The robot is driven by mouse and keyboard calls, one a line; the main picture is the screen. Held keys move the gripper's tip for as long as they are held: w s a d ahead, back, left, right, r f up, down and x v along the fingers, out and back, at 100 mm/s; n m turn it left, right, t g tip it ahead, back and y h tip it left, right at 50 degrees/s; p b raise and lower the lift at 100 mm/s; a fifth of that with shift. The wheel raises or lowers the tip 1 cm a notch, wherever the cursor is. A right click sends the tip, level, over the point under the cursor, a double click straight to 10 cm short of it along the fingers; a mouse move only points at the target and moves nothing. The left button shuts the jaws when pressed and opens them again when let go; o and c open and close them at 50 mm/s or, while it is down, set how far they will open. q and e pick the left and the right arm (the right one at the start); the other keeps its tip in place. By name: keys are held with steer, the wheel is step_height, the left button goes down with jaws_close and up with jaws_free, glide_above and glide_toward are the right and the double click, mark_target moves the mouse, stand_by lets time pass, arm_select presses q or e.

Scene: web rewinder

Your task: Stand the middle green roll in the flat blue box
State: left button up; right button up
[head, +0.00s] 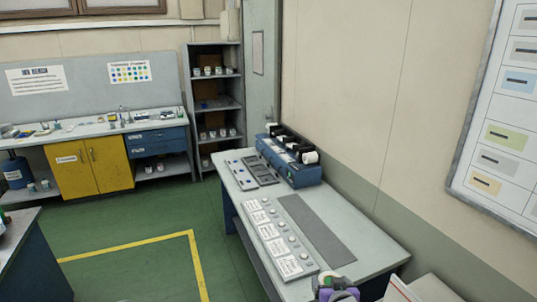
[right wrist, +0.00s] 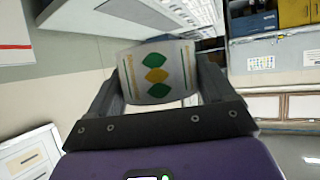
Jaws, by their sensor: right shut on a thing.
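In the right wrist view a pale roll (right wrist: 158,72) with green and yellow leaf shapes printed on its side is held between the two dark fingers of my right gripper (right wrist: 160,85). It appears held clear of any surface. In the head view my right gripper (head: 337,290) shows only in part, at the bottom edge by the near end of the bench, with a bit of purple. My left gripper is not in view. I cannot make out a flat blue box in either view.
A grey bench (head: 362,248) carries a panel with white labels (head: 270,238) and a blue machine (head: 290,170) with dark and white parts at its far end. A shelf (head: 214,105) and a yellow cupboard (head: 88,166) stand behind. The green floor (head: 140,225) between is open.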

stand_by(0.3)
steer(key=s+a+f+n+g+y, duration=0.3)
steer(key=s+a+f+n+y, duration=0.2)
steer(key=s+a+n+y, duration=0.6)
steer(key=shift+w+a+f+n+g, duration=0.8)
steer(key=shift+w+a+f+g, duration=1)
steer(key=shift+w+a+f, duration=0.7)
step_height(320, 180, up, 10)
steer(key=w+a+m+t+h, duration=0.1)
steer(key=w+m+t+h, duration=0.1)
steer(key=m+t+h, duration=0.4)
steer(key=shift+a+m+t+h, duration=0.15)
steer(key=shift+m+t+h, duration=0.15)
steer(key=shift+m+h, duration=2.5)
steer(key=shift+m+y, duration=0.3)
steer(key=shift+m, duration=0.2)
steer(key=s+d+f+n+g+y, duration=0.1)
steer(key=f+n+g+y, duration=0.3)
steer(key=n, duration=0.4)
steer(key=s+d+f+n+g+y, duration=0.1)
steer(key=d+f+n+g+y, duration=0.2)
steer(key=f+n+g+y, duration=0.2)
steer(key=shift+s+f+n+g+y, duration=0.35)
steer(key=shift+n+g+y, duration=0.85)
steer(key=shift+n+y, duration=0.65)
